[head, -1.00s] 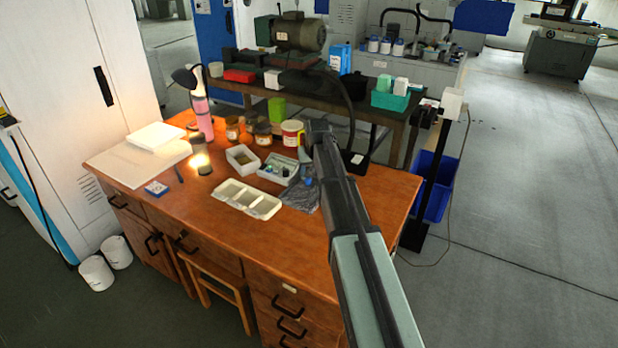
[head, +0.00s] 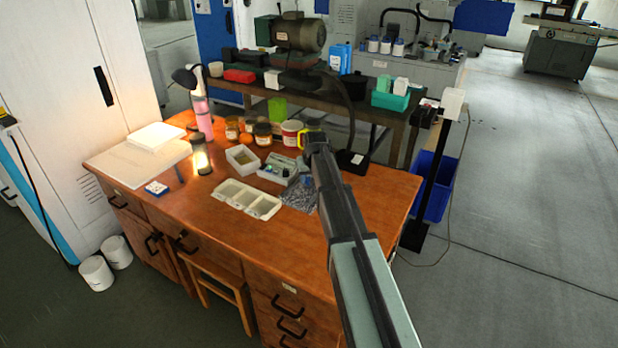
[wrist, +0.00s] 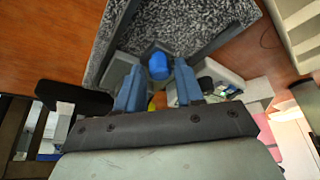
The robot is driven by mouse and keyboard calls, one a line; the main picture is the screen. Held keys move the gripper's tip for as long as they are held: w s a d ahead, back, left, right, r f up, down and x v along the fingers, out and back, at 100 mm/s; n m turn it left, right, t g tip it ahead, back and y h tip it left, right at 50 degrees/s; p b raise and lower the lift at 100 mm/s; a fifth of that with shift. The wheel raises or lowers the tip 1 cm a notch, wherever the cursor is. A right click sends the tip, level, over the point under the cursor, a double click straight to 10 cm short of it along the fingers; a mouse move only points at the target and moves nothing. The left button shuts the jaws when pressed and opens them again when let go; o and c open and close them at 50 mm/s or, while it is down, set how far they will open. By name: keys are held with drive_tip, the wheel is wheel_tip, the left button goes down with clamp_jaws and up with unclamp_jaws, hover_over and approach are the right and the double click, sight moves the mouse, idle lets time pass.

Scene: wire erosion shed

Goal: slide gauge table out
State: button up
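A grey speckled slab (head: 298,196), seemingly the gauge table, lies on the wooden desk (head: 300,240), partly hidden behind my arm in the head view. In the wrist view the speckled slab (wrist: 180,30) fills the top middle, with dark strips along its sides. A blue knob-like piece (wrist: 158,66) stands at its near edge. My gripper (wrist: 158,88) has its two blue fingers apart, one on each side of the blue piece, with gaps visible. Whether it touches anything lower down is hidden. In the head view my arm covers most of the gripper.
A white compartment tray (head: 246,198) and a grey tray of small parts (head: 278,169) lie left of the slab. Jars (head: 262,135), a white box (head: 242,158) and a lit lamp (head: 202,158) stand behind and left. The desk's front is clear.

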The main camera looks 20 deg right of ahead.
clamp_jaws()
idle(0.3)
drive_tip(key=s+a, duration=0.7)
drive_tip(key=shift+s+a, duration=0.1)
drive_tip(key=shift+c, duration=0.2)
unclamp_jaws()
drive_tip(key=o, duration=0.4)
drive_tip(key=shift+c, duration=0.2)
drive_tip(key=shift+r, duration=0.1)
drive_tip(key=v, duration=1.3)
drive_tip(key=shift+r, duration=0.3)
